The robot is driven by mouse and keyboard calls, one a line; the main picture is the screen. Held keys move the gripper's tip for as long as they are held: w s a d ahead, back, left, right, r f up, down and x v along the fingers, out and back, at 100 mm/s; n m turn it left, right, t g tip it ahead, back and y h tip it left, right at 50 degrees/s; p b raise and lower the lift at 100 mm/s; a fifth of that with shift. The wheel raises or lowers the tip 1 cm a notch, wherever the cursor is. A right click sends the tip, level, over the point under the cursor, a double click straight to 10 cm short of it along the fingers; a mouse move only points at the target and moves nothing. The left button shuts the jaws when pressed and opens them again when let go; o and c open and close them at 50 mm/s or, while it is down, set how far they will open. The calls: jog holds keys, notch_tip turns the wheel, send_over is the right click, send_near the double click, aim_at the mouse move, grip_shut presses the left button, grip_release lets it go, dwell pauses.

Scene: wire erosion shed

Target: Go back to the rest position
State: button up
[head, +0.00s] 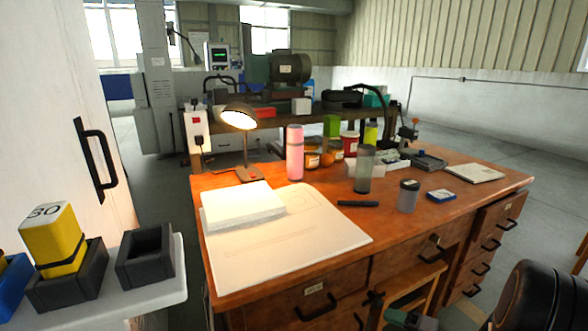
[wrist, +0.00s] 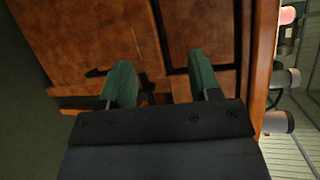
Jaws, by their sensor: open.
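My gripper (wrist: 160,66) shows in the wrist view with its two green fingers spread apart and nothing between them. Behind the fingers is the wooden front of the desk, with drawers and a dark handle (wrist: 97,72). In the head view, part of my dark arm is at the lower right, in front of the desk (head: 395,231). The gripper end is low by the drawer fronts, partly cut off by the bottom edge. I cannot tell how close the fingers are to the wood.
On the desk stand a lit lamp (head: 238,117), a pink bottle (head: 295,153), a grey-green tumbler (head: 364,170), a grey jar (head: 408,196) and papers. A shelf at left holds a yellow block (head: 55,240) in a dark holder and an empty holder (head: 146,256).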

jog(key=s+a+r+n+g+h+p, duration=0.1)
jog(key=s+a+r+n+g+p, duration=0.15)
jog(key=r+p, duration=0.35)
jog(key=s+a+r+n+g+h+p, duration=0.2)
jog(key=a+r+g+p, duration=0.15)
jog(key=r, duration=0.35)
jog(key=s+a+r+n+g+h+p, duration=0.1)
jog(key=s+a+r+n+g+p, duration=0.15)
jog(key=r+p, duration=0.4)
notch_tip(320, 180, up, 20)
jog(key=s+n+t+h+p, duration=0.1)
jog(key=n+t+h+p, duration=0.1)
jog(key=h+p, duration=0.6)
jog(key=d+p, duration=0.1)
jog(key=p, duration=0.4)
jog(key=shift+s+r+n, duration=0.15)
jog(key=shift+r+n, duration=0.1)
jog(key=shift+n, duration=0.15)
